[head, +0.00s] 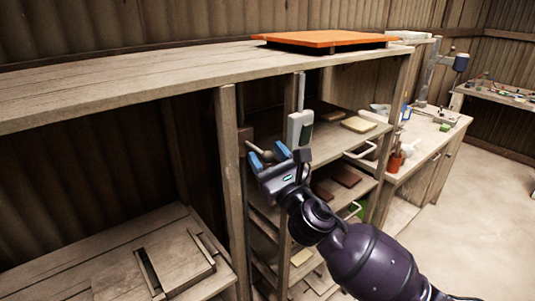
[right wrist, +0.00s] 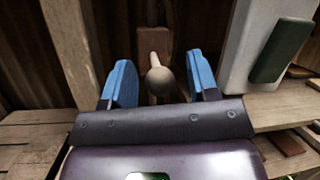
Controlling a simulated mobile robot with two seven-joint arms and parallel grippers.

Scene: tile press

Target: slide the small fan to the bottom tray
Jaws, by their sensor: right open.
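I cannot make out a small fan in either view. My right gripper (head: 268,157) is open at the left side of a wooden rack. In the right wrist view its blue fingers (right wrist: 161,86) stand either side of a round pale knob (right wrist: 160,81), without visible contact. The knob sits in front of a brown block (right wrist: 153,42). A white box with a dark green panel (head: 299,130) is just right of the gripper; it also shows in the right wrist view (right wrist: 247,45). Rack shelves carry tiles (head: 359,124); the lowest level is partly hidden by my arm. My left gripper is out of view.
A wooden post (head: 233,190) stands close left of the gripper. A long upper shelf (head: 120,83) runs above, bearing an orange slab (head: 325,39). A low wooden bench (head: 70,262) is at lower left. A cluttered workbench (head: 428,135) is at right, with open floor beyond.

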